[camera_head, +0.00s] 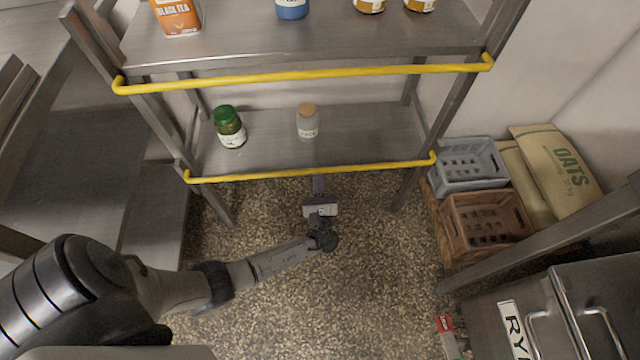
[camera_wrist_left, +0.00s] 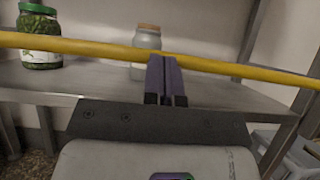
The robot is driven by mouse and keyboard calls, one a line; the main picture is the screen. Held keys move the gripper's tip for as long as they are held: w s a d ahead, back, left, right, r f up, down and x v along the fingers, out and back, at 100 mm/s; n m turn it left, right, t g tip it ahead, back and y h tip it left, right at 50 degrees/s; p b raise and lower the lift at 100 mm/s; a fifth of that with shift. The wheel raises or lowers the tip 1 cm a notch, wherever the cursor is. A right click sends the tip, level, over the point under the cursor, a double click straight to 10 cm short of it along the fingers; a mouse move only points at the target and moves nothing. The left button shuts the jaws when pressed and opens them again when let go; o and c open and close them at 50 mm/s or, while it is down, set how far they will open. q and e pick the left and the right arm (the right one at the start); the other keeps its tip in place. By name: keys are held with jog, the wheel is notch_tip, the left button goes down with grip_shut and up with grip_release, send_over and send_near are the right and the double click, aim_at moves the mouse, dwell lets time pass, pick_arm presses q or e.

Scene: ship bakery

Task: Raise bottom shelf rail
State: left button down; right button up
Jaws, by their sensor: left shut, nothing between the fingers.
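The bottom shelf rail (camera_head: 258,175) is a yellow bar across the front of the lower steel shelf (camera_head: 270,145). In the left wrist view the rail (camera_wrist_left: 85,47) crosses the whole picture, tilting down to the right. My left gripper (camera_head: 318,178) is shut and empty. Its fingertips are at the rail's middle in the head view. In the left wrist view the fingers (camera_wrist_left: 167,65) overlap the rail from below; whether they touch it I cannot tell. My right gripper is not in view.
A green-lidded jar (camera_head: 229,128) and a cork-topped jar (camera_head: 307,122) stand on the lower shelf behind the rail. A second yellow rail (camera_head: 300,75) fronts the upper shelf. Crates (camera_head: 486,222) and an oats sack (camera_head: 562,165) stand at right.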

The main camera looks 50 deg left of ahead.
pick_arm(q)
jog(key=w+a+f+b+v, duration=0.1)
jog(key=f+v, duration=0.1)
jog(key=v, duration=1.1)
jog(key=shift+a, duration=0.15)
